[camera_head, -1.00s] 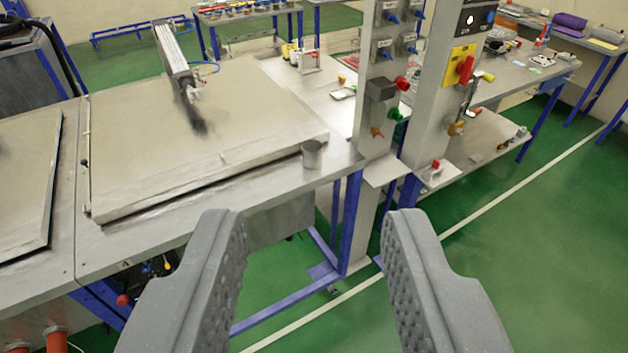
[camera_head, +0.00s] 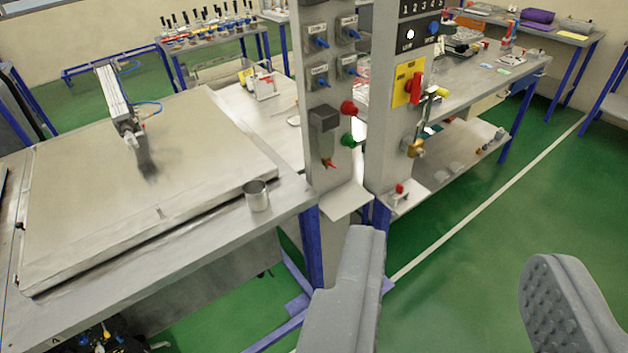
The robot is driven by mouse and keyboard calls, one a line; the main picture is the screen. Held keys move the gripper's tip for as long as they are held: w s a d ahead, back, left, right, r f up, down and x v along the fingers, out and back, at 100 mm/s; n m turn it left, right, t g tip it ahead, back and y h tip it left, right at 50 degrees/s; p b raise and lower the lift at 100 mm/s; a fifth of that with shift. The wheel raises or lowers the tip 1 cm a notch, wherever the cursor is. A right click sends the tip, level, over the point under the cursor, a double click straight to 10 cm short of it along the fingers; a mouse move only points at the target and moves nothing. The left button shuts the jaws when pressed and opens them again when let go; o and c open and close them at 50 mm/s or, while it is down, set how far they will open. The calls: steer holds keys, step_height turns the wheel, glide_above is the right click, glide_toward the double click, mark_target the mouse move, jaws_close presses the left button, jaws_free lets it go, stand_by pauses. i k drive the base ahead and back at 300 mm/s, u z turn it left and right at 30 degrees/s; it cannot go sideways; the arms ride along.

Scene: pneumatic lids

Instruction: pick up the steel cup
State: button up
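The steel cup (camera_head: 257,196) is a small grey metal cylinder. It stands upright on the metal bench top (camera_head: 290,196), near its front right corner, beside the edge of the large flat lid (camera_head: 110,180). My gripper (camera_head: 455,250) is open and empty in the lower right of the view. Its two grey fingers are wide apart, with green floor between them. The cup is up and to the left of the left finger, apart from it and outside the gap.
A grey control post (camera_head: 328,90) with knobs and valves stands just right of the cup. A second panel with a red switch (camera_head: 414,88) stands beside it. A pneumatic cylinder (camera_head: 115,100) rises above the lid. Open green floor (camera_head: 470,240) lies at right.

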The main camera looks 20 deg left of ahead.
mark_target(257, 196)
steer(key=z, duration=0.1)
steer(key=i, duration=1.25)
steer(key=u, duration=0.6)
